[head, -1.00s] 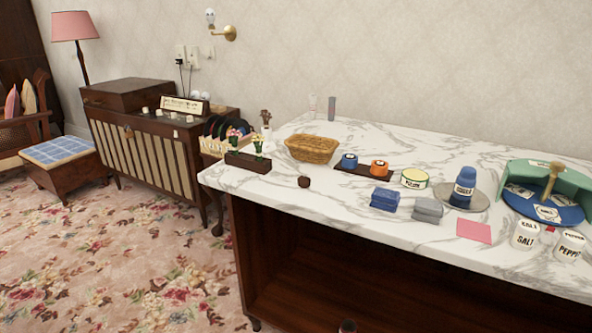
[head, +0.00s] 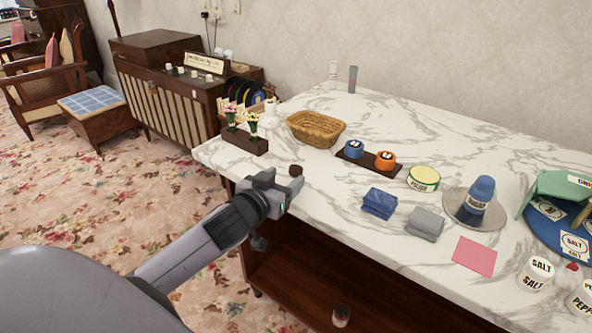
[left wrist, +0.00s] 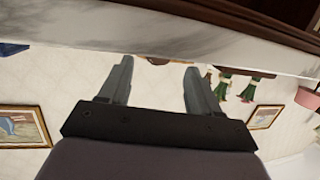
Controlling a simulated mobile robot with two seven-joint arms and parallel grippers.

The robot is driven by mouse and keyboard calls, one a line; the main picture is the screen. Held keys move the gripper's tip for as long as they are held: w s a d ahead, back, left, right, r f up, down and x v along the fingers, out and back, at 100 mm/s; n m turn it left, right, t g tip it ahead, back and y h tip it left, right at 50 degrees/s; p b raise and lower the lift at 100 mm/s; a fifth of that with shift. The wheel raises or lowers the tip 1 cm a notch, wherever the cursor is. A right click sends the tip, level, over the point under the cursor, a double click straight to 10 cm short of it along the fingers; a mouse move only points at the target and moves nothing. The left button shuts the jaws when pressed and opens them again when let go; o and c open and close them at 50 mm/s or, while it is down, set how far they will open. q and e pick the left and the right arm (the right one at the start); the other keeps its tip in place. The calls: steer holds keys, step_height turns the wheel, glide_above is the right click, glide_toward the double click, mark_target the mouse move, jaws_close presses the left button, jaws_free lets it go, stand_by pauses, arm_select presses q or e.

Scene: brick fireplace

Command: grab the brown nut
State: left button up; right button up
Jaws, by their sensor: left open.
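The brown nut (head: 296,170) is a small dark round thing near the front left edge of the white marble counter (head: 330,220). My left gripper (head: 282,186) is just in front of it at the counter's edge, seemingly apart from it. Its two fingers stand apart with nothing between them in the left wrist view (left wrist: 158,75). My right gripper is in neither view.
Behind the nut are a wicker basket (head: 316,128) and a flower planter (head: 244,138). To the right are blue folded cloths (head: 379,203), a grey cloth stack (head: 425,223) and a dark tray (head: 365,163) with blue and orange tins. Marble around the nut is clear.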

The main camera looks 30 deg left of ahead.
mark_target(293, 172)
arm_select(q)
steer(key=shift+x, duration=1.95)
steer(key=shift+d, duration=0.1)
steer(key=c, duration=1.1)
